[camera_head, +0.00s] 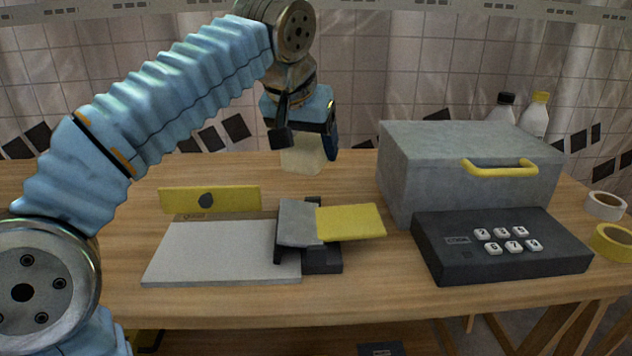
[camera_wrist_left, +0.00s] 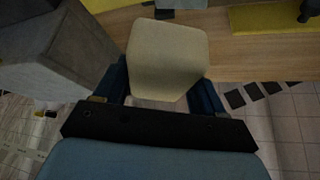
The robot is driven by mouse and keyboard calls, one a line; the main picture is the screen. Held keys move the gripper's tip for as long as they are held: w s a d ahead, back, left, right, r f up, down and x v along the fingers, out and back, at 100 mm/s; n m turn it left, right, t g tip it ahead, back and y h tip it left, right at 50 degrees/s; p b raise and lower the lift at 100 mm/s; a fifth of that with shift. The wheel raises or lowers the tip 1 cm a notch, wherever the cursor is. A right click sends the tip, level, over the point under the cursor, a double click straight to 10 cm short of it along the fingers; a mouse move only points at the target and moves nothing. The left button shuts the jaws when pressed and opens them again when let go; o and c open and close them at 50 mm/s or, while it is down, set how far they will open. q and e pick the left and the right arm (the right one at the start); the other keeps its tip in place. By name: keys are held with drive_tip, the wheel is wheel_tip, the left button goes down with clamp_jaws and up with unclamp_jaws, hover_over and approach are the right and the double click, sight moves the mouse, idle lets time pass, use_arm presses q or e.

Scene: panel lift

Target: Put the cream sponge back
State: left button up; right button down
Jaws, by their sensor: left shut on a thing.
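The cream sponge (camera_head: 303,158) is between the fingers of my left gripper (camera_head: 306,142), over the back of the table, left of the grey box. In the left wrist view the sponge (camera_wrist_left: 168,58) is a pale block gripped between two dark blue fingers (camera_wrist_left: 165,100). My left gripper is shut on it and points down. Its upper part is hidden by the gripper in the head view. I cannot tell how far it is above the table. My right gripper is not in view.
A grey box (camera_head: 440,150) with a yellow handle (camera_head: 498,168) stands right of the sponge. In front are a black keypad (camera_head: 455,262), a dark stand (camera_head: 321,262) with a grey and yellow plate (camera_head: 350,222), and a white board (camera_head: 222,252) below a yellow panel (camera_head: 235,198). Tape rolls (camera_head: 612,241) lie far right.

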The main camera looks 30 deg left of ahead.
use_arm(q)
drive_tip(key=w+a+f, duration=0.1)
drive_tip(key=w+f, duration=0.1)
drive_tip(key=f, duration=0.1)
drive_tip(key=w+a+f, duration=0.2)
drive_tip(key=f, duration=0.2)
drive_tip(key=w+a+f+b, duration=0.1)
drive_tip(key=w+f, duration=0.2)
drive_tip(key=shift+w+a+f, duration=0.1)
drive_tip(key=shift+a+f, duration=0.25)
drive_tip(key=shift+f+b, duration=0.5)
drive_tip(key=shift+f, duration=0.1)
drive_tip(key=o, duration=0.9)
drive_tip(key=shift+o, duration=0.2)
